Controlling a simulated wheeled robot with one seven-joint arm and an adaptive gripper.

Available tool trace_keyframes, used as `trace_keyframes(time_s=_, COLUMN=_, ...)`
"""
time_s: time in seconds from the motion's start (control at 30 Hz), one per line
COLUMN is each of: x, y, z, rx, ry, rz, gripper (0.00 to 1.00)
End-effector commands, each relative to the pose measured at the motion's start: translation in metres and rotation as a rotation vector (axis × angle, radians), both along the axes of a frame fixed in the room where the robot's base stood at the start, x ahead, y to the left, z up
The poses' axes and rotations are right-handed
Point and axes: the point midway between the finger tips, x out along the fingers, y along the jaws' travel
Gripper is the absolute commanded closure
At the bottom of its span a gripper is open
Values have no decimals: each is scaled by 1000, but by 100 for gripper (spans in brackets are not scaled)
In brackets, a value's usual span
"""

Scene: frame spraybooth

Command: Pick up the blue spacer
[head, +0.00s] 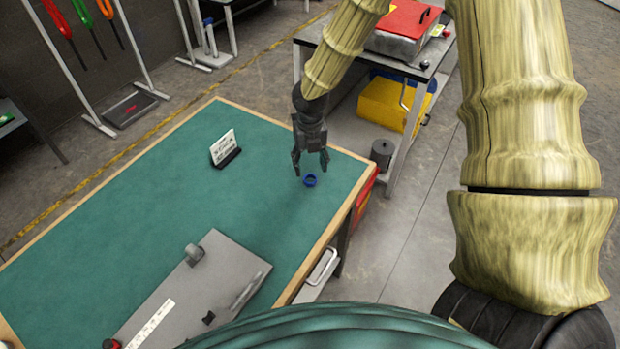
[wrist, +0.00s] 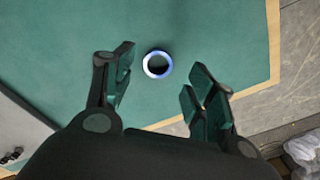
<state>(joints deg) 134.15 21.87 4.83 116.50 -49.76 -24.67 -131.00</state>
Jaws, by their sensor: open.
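The blue spacer (head: 310,180) is a small ring lying flat on the green table top (head: 130,215), near the table's far right corner. In the wrist view the spacer (wrist: 158,65) shows as a blue ring with a bright highlight, and it lies a little beyond the fingertips, roughly midway between them sideways. My gripper (head: 311,166) is open and empty and points down above the table close to the spacer. In the wrist view its fingers (wrist: 160,84) are spread wide on either side. Nothing hides the spacer in either view.
A white sign on a dark stand (head: 225,150) stands left of the spacer. A grey panel (head: 190,290) with small parts on it lies at the near side. The wooden table edge (head: 345,205) runs close on the right. Green table around the spacer is clear.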

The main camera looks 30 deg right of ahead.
Motion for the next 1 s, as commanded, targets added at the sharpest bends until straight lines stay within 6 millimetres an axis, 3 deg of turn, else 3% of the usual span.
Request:
trace_keyframes(time_s=0.17, x=0, y=0, z=-5, rx=-2, ry=1, rz=0, gripper=44)
trace_keyframes(time_s=0.6, x=5, y=1, z=-44, rx=-2, ry=1, rz=2, gripper=44)
trace_keyframes(time_s=1.0, x=5, y=1, z=-52, rx=0, ry=-1, rz=1, gripper=44)
